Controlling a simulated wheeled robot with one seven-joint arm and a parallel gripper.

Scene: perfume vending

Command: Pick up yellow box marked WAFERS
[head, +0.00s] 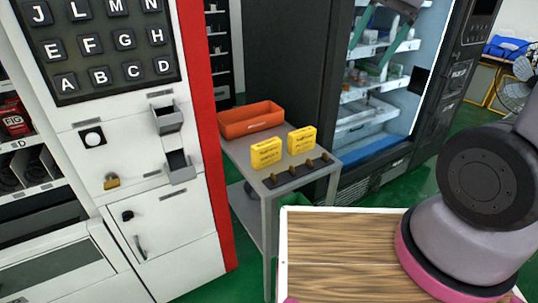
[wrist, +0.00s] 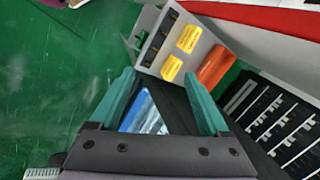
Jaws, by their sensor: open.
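Two yellow boxes stand side by side on a small grey table (head: 240,150) in the head view. The left box (head: 266,153) and the right box (head: 301,140) both carry dark print too small to read, so I cannot tell which says WAFERS. In the wrist view the two yellow boxes (wrist: 188,38) and (wrist: 171,68) show beyond the fingertips, on the tabletop. My gripper (wrist: 158,88) has green fingers spread wide with nothing between them. It is apart from the boxes.
An orange bin (head: 251,119) sits behind the boxes. A dark strip with several small brass-coloured pieces (head: 296,173) lies along the table's front. A white machine with letter keys (head: 110,60) stands left, and an open lit cabinet (head: 375,90) stands behind right. Green floor is clear.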

